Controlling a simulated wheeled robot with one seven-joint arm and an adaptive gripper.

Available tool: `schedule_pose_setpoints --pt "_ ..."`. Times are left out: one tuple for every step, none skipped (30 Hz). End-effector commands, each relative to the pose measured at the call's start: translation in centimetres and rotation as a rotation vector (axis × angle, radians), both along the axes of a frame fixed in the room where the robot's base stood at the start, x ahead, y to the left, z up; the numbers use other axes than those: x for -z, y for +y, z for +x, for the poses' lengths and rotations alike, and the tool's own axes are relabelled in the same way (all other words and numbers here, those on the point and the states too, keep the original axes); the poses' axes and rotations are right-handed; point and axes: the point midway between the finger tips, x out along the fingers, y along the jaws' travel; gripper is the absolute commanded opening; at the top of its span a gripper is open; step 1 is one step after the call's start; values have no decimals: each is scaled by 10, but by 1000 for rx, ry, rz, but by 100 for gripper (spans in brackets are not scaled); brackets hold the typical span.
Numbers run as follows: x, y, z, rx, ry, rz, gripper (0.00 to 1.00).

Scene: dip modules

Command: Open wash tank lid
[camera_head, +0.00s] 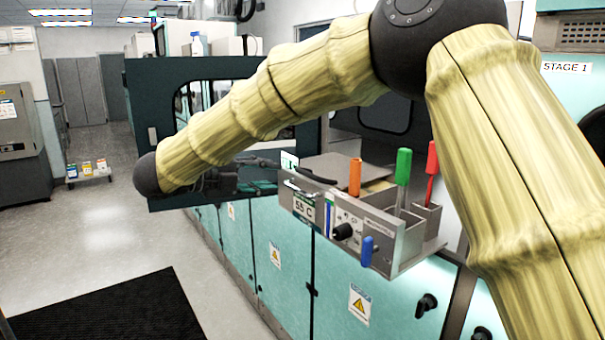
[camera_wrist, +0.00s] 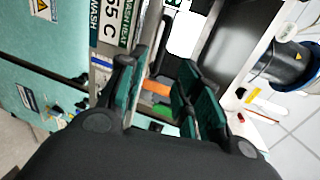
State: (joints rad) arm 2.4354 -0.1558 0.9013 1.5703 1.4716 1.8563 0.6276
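The wash tank lid (camera_head: 335,167) is a flat grey-brown plate lying level on top of the tank behind the 55 C panel. A dark bar handle (camera_head: 311,174) is at its front edge. In the wrist view a dark bar (camera_wrist: 161,42), apparently this handle, lies just beyond the fingertips. My gripper (camera_wrist: 165,62) is open, its two green-padded fingers apart with nothing held between them. In the head view my gripper (camera_head: 262,178) is left of the lid, partly hidden by my arm. Whether a finger touches the handle cannot be told.
A metal holder (camera_head: 400,235) with orange, green and red-handled tools is right of the 55 C sign (camera_head: 304,207). Teal cabinets (camera_head: 262,262) run below. A dark-framed machine housing (camera_head: 160,125) stands behind my arm. The floor at left (camera_head: 95,235) is open, with a black mat (camera_head: 115,312).

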Motion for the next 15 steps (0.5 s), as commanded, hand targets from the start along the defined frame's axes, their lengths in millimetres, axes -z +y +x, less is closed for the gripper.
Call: schedule_pose_setpoints --pt "-3 -1 -1 7 -3 4 34" --pt "-3 -3 0 9 -3 6 34" --pt "-3 -5 1 12 -3 7 34" --pt "-3 -8 3 12 -3 7 34" --pt "-2 -11 5 11 -2 7 34" --pt "-1 -16 8 12 -2 7 34" --pt "0 -19 10 12 -1 7 34" --pt "0 -23 13 12 -1 7 34" --pt "2 -28 17 12 -1 6 34" --pt "3 -32 20 11 -2 6 34" --pt "4 -36 23 11 -1 5 34" --pt "6 -41 26 11 0 5 34" --pt "7 -45 29 10 0 6 34" --pt "8 -49 32 10 0 5 34" --pt "9 -53 36 9 -1 6 34"
